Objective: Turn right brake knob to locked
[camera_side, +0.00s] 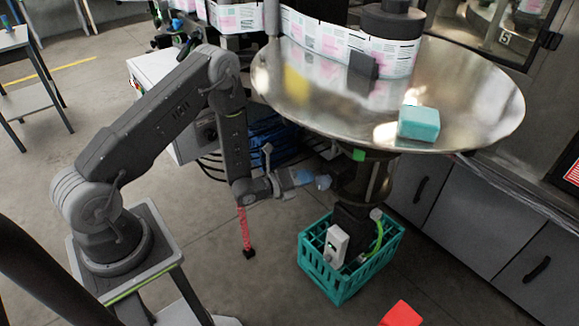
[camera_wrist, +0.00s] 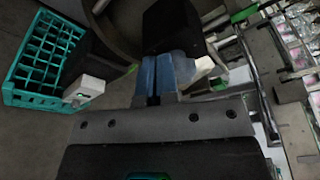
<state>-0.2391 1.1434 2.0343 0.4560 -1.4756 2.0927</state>
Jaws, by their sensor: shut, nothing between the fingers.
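My gripper (camera_side: 303,177) is below the left part of the round metal table, with its blue fingers pointing right toward a dark block (camera_side: 343,178). A small blue-grey rounded piece (camera_side: 323,182), possibly the brake knob, sits just beyond the fingertips at this block. In the wrist view the blue fingers (camera_wrist: 156,75) are together and hold nothing. The dark block (camera_wrist: 172,27) is just ahead of them, and a pale blue-grey piece (camera_wrist: 184,67) is close on their right. I cannot tell whether the fingers touch it. No knob marking or lock position is readable.
The round metal table (camera_side: 470,105) overhangs my gripper and carries a label reel (camera_side: 335,42) and a teal block (camera_side: 419,122). A teal crate (camera_side: 340,285) stands on the floor below. Grey cabinets (camera_side: 480,210) stand at the right.

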